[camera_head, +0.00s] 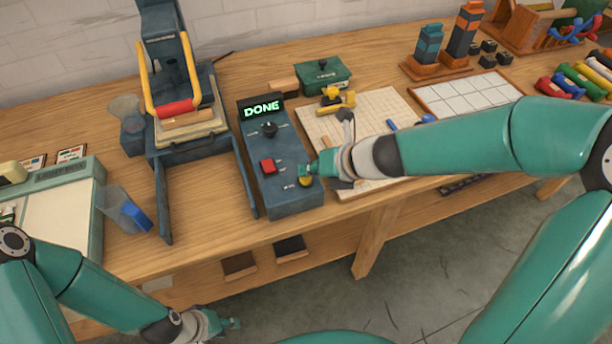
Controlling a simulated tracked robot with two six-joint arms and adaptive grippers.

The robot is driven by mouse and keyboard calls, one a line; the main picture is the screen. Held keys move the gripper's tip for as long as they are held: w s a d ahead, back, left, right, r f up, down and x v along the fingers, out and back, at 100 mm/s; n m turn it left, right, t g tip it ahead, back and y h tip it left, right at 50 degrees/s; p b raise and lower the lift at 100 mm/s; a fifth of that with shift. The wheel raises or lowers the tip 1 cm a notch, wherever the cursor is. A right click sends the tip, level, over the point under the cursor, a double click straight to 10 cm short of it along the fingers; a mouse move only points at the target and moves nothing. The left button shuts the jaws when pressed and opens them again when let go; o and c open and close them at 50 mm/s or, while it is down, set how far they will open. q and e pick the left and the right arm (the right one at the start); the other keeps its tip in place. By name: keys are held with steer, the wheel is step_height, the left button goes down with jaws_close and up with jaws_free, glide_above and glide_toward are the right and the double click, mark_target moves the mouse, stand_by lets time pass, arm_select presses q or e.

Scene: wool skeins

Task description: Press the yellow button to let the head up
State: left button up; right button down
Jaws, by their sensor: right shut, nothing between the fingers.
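The yellow button (305,182) is at the lower right of a dark blue control box (287,204). My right gripper (308,171) is shut and empty, its tips right at the button; I cannot tell whether they touch it. The box also has a red button (267,166), a black knob (269,129) and a display (261,110) that reads DONE in green. To the left stands the dark blue press (160,28), with a yellow handle and red grip (176,108) over a stack of pale slabs. My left gripper (232,323) is low in front of the bench, away from the box; its jaws are unclear.
A gridded board (378,107) with yellow pieces lies behind my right forearm. A green box (322,75) is behind the control box. Dark blocks lie on the shelf below.

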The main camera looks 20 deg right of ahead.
mark_target(309, 179)
steer(key=shift+f+b, duration=0.35)
steer(key=shift+f, duration=0.05)
stand_by(0.5)
steer(key=shift+r+p, duration=1)
step_height(309, 179, up, 5)
steer(key=p, duration=0.5)
steer(key=shift+f, duration=0.1)
stand_by(0.5)
